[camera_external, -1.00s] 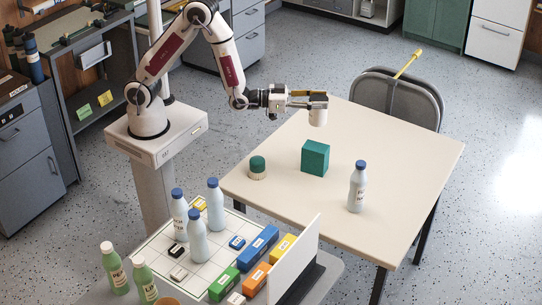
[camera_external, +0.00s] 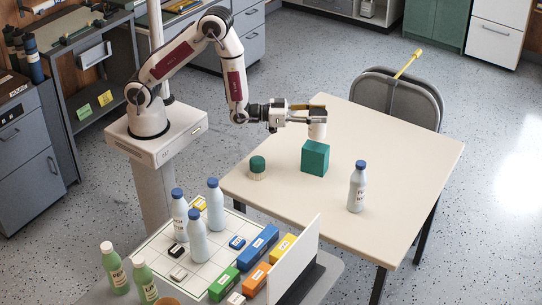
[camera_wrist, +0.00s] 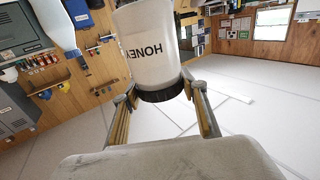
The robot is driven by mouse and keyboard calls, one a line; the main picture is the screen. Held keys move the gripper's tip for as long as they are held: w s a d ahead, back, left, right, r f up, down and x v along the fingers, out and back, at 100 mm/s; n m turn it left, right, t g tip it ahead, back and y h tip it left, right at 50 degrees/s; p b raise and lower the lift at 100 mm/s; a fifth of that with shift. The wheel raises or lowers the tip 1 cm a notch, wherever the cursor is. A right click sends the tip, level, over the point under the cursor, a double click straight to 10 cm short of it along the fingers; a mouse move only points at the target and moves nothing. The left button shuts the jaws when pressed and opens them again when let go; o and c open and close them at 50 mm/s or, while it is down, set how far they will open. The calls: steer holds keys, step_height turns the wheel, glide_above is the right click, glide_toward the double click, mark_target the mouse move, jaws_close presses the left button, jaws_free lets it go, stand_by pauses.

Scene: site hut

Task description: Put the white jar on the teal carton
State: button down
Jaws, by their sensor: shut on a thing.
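The white jar (camera_external: 317,130) is held by my gripper (camera_external: 312,112) directly over the teal carton (camera_external: 314,160). In the wrist view the jar (camera_wrist: 150,55) bears the word HONEY and has a black lid, and the fingers of my gripper (camera_wrist: 160,95) close on it from both sides. The teal carton stands upright on the table. The jar's lower end is very close to the carton's top; I cannot tell whether they touch. The carton does not clearly show in the wrist view.
A side stand with a white grid board (camera_external: 205,258) holds bottles and coloured blocks. A chair (camera_external: 400,95) is behind.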

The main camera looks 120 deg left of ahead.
stand_by(0.4)
steer(key=shift+f, duration=2.1)
steer(key=shift+f, duration=0.1)
steer(key=c, duration=1.2)
jaws_free()
steer(key=shift+v, duration=3.75)
steer(key=shift+w+d, duration=0.1)
